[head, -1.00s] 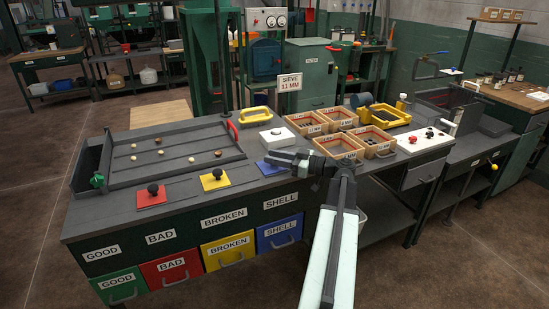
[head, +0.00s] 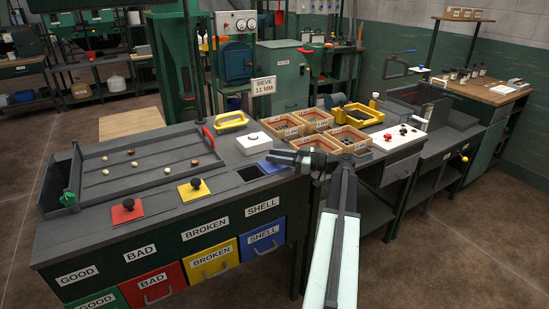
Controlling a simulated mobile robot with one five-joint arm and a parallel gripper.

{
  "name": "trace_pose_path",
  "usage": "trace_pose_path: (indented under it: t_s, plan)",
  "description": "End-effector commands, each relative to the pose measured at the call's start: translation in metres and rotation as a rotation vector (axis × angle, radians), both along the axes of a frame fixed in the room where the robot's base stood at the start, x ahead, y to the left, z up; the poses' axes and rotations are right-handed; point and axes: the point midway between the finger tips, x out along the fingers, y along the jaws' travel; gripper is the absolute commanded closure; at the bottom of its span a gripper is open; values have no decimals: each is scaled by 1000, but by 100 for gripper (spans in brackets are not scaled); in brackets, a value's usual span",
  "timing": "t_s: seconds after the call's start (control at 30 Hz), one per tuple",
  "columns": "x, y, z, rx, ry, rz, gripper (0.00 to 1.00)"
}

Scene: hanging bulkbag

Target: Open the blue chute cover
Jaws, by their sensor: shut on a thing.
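The blue chute cover (head: 271,167) lies on the grey bench top at its right end, partly under my gripper. A dark square opening (head: 250,174) shows just left of the cover. My gripper (head: 277,157) reaches in from the right over the cover and is shut on it, seemingly at its knob. The knob and the contact are hidden by the jaws. The blue SHELL drawer (head: 263,239) sits in the bench front below.
The yellow cover (head: 194,190) and red cover (head: 126,211), each with a black knob, lie to the left. A white box (head: 260,143), a yellow-handled tool (head: 231,121) and wooden bins (head: 315,117) stand behind my gripper. A sorting tray (head: 140,165) fills the left bench top.

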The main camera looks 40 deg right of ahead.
Motion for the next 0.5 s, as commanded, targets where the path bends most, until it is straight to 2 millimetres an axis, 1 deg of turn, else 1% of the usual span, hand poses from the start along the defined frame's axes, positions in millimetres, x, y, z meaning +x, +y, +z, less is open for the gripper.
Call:
trace_pose_path:
  t_s: [0.07, 0.1, 0.13, 0.17, 0.4, 0.5]
  plan:
    - [-1, 2, -1, -2, 3, 4, 100]
    - [0, 3, -1, -2, 3, 7, 62]
    - [1, 4, -1, -2, 3, 8, 54]
    - [2, 5, -1, -2, 3, 10, 48]
    - [6, 11, -1, -2, 3, 19, 48]
    - [4, 9, -1, -2, 3, 19, 48]
